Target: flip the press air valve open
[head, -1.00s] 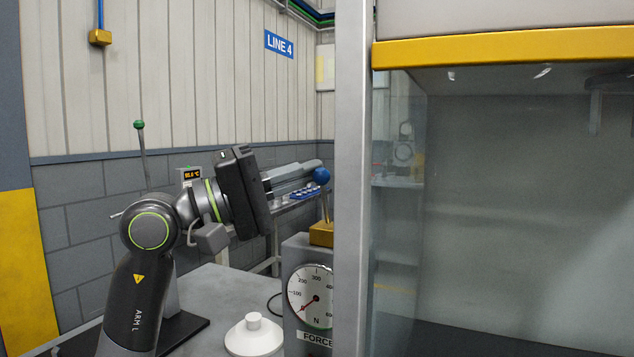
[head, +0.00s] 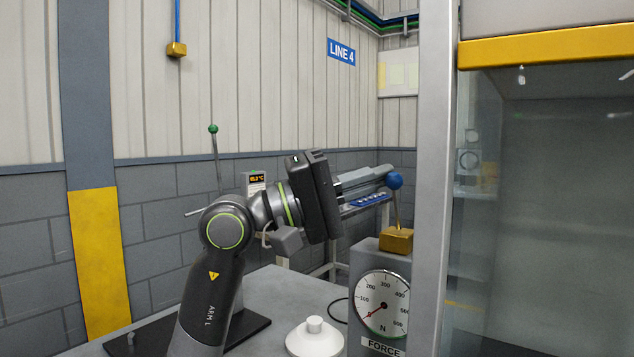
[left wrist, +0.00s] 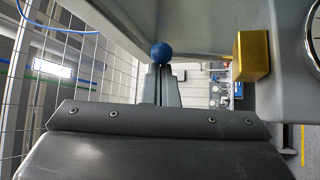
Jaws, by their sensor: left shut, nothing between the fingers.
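The air valve has a brass body (head: 397,241) on top of the grey gauge housing. Its thin lever stands nearly upright, with a blue ball knob (head: 394,180) on top. My left gripper (head: 386,174) is shut and empty, with its fingertips right at the blue knob; I cannot tell whether they touch it. In the left wrist view the knob (left wrist: 161,53) sits just beyond the fingertips (left wrist: 160,70), and the brass body (left wrist: 252,56) is off to the right. My right gripper is not in view.
A round force gauge (head: 382,304) faces me below the valve. A grey post (head: 432,180) and a glass-sided press enclosure stand to the right. A white knobbed disc (head: 314,337) lies on the bench. A green-tipped rod (head: 213,129) rises behind my arm.

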